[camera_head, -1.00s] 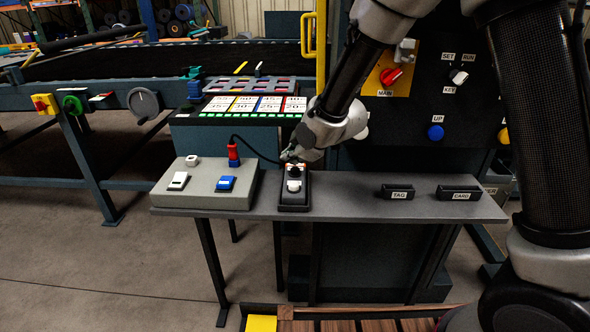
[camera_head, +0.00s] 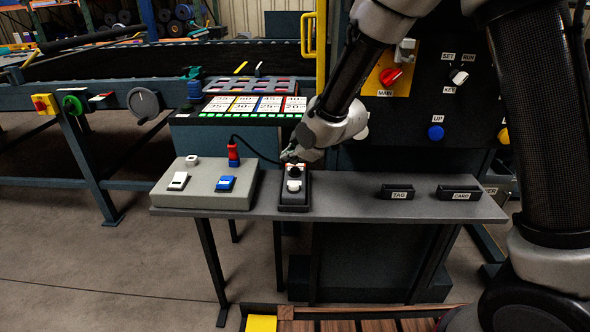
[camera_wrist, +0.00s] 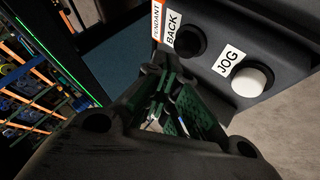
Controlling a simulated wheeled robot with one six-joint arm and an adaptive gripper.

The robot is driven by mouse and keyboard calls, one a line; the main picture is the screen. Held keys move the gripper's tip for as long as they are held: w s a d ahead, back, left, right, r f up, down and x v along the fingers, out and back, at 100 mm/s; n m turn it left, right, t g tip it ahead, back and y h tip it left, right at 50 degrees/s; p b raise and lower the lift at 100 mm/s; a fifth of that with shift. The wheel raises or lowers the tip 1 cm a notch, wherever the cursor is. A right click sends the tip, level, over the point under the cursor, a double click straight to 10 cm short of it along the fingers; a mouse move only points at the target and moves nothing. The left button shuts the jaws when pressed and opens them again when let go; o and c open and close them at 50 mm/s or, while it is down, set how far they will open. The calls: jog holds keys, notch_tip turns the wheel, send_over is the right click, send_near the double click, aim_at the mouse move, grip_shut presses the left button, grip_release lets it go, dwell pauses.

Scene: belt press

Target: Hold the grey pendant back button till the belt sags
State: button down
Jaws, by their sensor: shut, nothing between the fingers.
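The black pendant (camera_head: 294,203) lies on the grey shelf. In the wrist view the pendant (camera_wrist: 292,32) carries a PENDANT label, a dark round button (camera_wrist: 190,42) marked BACK and a white button (camera_wrist: 250,79) marked JOG. The BACK button looks nearly black, with its cap hard to make out. My gripper (camera_head: 290,158) is shut and empty at the pendant's far end. In the wrist view its fingertips (camera_wrist: 158,82) are beside the BACK end; I cannot tell whether they touch the button. The dark belt (camera_head: 90,66) runs across the back left; no clear sag shows.
A grey control box (camera_head: 205,199) with a red plug and cable stands left of the pendant. TAG (camera_head: 397,192) and CARD (camera_head: 459,193) holders sit to the right on the shelf (camera_head: 345,208). The upright panel (camera_head: 420,110) with knobs rises behind. A yellow rail (camera_head: 321,45) stands near my arm.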

aim_at(292, 170)
jog(key=shift+f, duration=0.1)
jog(key=shift+f, duration=0.35)
jog(key=shift+f, duration=0.45)
dwell(1.4)
jog(key=shift+r, duration=0.1)
dwell(4.5)
jog(key=shift+r, duration=0.8)
jog(key=shift+r, duration=0.1)
jog(key=shift+r, duration=2.4)
